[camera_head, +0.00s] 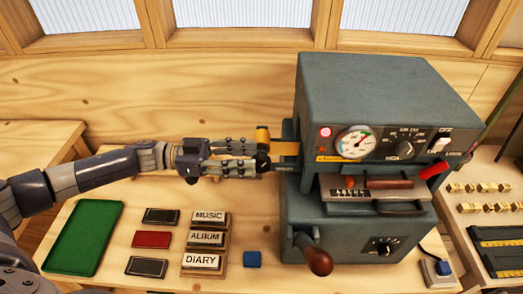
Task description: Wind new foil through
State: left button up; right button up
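A grey-blue foil press (385,95) stands at the right of the bench, with a round dial, knobs and a switch on its front. A gold foil strip (287,148) shows at its left side, and a yellow-orange piece (262,136) sits just left of that. My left gripper (264,154) reaches in from the left, its fingertips right at the yellow-orange piece and the strip's left end. The fingertips overlap these parts, so I cannot tell whether they grip the foil. My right gripper is not in view.
A crank with a brown knob (319,262) sticks out at the press's lower front. A green tray (84,237), dark and red pads (152,239), labelled blocks (207,240) and a blue cube (253,259) lie left of it. Gold type pieces (484,187) lie at the right.

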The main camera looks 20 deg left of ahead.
aim_at(261, 157)
pick_arm(q)
jog(key=shift+p+x, duration=0.6)
jog(key=shift+x, duration=1.45)
grip_shut()
